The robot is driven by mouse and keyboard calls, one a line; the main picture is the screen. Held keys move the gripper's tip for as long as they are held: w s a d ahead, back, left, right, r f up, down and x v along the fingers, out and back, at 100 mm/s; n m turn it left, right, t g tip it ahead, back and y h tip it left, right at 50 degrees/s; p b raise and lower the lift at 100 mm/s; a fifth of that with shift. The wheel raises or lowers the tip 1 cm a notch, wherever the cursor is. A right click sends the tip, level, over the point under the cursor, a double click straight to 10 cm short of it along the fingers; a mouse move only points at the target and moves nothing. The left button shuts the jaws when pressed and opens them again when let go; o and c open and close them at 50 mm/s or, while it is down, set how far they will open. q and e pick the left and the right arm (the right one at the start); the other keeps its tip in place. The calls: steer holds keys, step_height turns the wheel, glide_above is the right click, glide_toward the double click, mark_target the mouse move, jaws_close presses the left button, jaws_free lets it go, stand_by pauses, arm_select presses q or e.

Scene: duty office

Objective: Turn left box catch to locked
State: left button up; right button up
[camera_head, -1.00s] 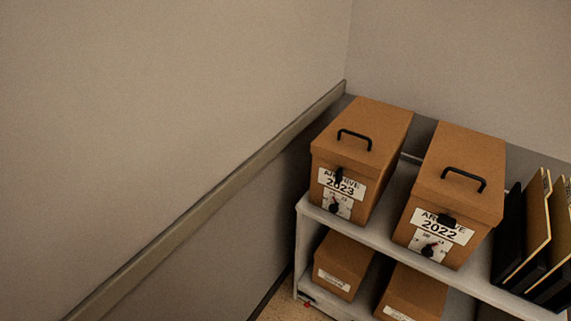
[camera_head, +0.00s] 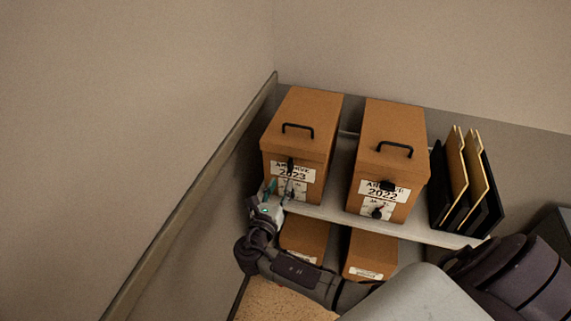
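The left box (camera_head: 303,110) is brown, labelled 2023, with a black handle on its lid. A black upright catch piece (camera_head: 290,164) sits at the lid's front edge, above the label. A small dial plate lies lower on the front, with its knob mostly hidden by my gripper. My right gripper (camera_head: 279,189) is at the lower front of this box, its two fingers apart; whether they touch the box or knob is unclear. The right box (camera_head: 395,125), labelled 2022, has a sideways black piece and a dial knob (camera_head: 376,212). My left gripper is not in view.
Both boxes stand on a pale shelf (camera_head: 335,212). Smaller brown boxes (camera_head: 306,236) sit on the shelf below. Folders in black holders (camera_head: 460,185) stand to the right. A wall with a rail (camera_head: 205,180) is close on the left.

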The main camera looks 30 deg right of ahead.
mark_target(289, 167)
steer(key=p+x, duration=0.1)
steer(key=x, duration=0.8)
steer(key=shift+a, duration=0.1)
